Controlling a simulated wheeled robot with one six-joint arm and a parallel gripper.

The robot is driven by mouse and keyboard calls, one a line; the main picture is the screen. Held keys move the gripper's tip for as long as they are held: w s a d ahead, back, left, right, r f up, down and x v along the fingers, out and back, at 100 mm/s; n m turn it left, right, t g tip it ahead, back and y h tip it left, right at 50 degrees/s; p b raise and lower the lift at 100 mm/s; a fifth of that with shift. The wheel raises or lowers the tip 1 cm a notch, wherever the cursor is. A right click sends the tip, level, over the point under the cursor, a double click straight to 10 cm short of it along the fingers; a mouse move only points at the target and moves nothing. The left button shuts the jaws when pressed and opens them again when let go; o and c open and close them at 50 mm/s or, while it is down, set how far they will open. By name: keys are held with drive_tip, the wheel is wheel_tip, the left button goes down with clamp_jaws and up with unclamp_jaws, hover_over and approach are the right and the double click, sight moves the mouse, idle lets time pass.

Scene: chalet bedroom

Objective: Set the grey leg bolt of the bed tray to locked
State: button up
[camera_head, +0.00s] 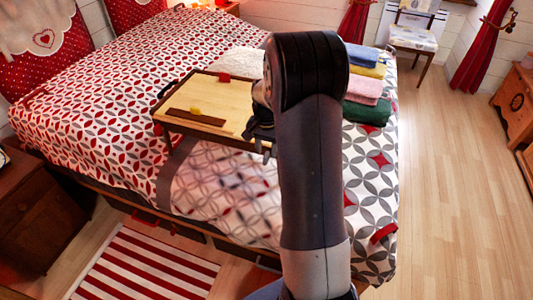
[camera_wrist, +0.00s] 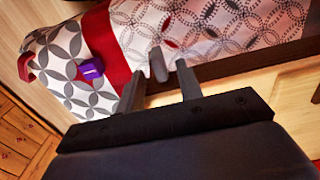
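The bed tray (camera_head: 215,96) stands on the bed, with a light wooden top and dark edges. A brown strip and a small yellow piece lie on its top, and a red piece is at its back edge. My gripper (camera_head: 264,150) is at the tray's right front end, partly hidden by my arm. In the wrist view my gripper (camera_wrist: 160,68) has its two grey fingers apart. A short rounded grey piece (camera_wrist: 158,64) shows between the fingertips; I cannot tell whether it is the leg bolt or touches a finger. The bolt's setting cannot be made out.
Folded towels (camera_head: 364,88) are stacked on the bed right of my arm. The bed's patterned cover (camera_head: 225,185) lies in front of the tray. A small purple object (camera_wrist: 91,69) shows in the wrist view. The wooden floor (camera_head: 455,190) at right is clear.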

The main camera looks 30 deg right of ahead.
sight(265, 157)
wheel_tip(265, 157, up, 8)
drive_tip(key=shift+r, duration=0.2)
drive_tip(key=shift+f, duration=0.1)
wheel_tip(265, 157, down, 11)
drive_tip(key=shift+r, duration=0.15)
drive_tip(key=shift+s+a, duration=0.6)
idle(0.3)
